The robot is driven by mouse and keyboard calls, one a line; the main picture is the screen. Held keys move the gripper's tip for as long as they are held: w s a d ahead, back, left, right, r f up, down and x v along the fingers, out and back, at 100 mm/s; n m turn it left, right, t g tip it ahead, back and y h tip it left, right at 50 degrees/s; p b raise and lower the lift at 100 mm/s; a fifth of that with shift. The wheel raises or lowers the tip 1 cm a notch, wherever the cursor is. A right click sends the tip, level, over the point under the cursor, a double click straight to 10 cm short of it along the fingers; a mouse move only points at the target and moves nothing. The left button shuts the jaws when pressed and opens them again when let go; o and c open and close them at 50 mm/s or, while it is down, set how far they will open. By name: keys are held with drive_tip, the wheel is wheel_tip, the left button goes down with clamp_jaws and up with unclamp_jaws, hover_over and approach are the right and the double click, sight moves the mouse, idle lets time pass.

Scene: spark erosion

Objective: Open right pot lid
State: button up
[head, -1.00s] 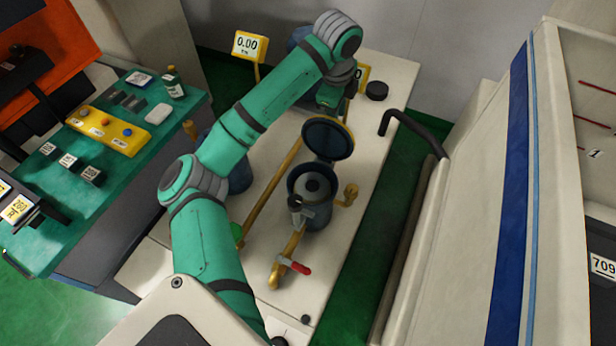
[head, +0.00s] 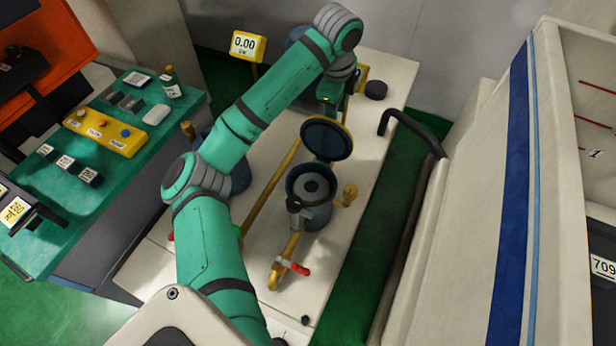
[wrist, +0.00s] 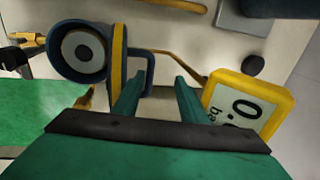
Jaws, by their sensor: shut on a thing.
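The right pot (head: 311,215) is a blue-grey pot on the pale bench, its mouth uncovered, with a dark ring and grey centre inside. Its round dark lid (head: 327,139) with a yellow rim stands raised at the pot's far side, inner face toward the head camera. In the wrist view the lid (wrist: 118,58) is nearly edge-on beside the open pot (wrist: 78,52). In the head view the lid and arm largely hide the fingers.
A yellow display (wrist: 246,105) stands close to the right finger in the wrist view. Another display (head: 248,46) stands at the bench's far left. My arm partly hides a left pot (head: 240,176). A pipe with a red-handled valve (head: 299,269) is in front; a white cabinet (head: 480,200) is at right.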

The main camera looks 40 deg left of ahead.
drive_tip(key=shift+w+r, duration=0.15)
drive_tip(key=shift+r, duration=1.15)
drive_tip(key=shift+w+r, duration=0.1)
drive_tip(key=shift+r, duration=1.15)
drive_tip(key=shift+s+a, duration=0.1)
drive_tip(key=shift+s, duration=0.05)
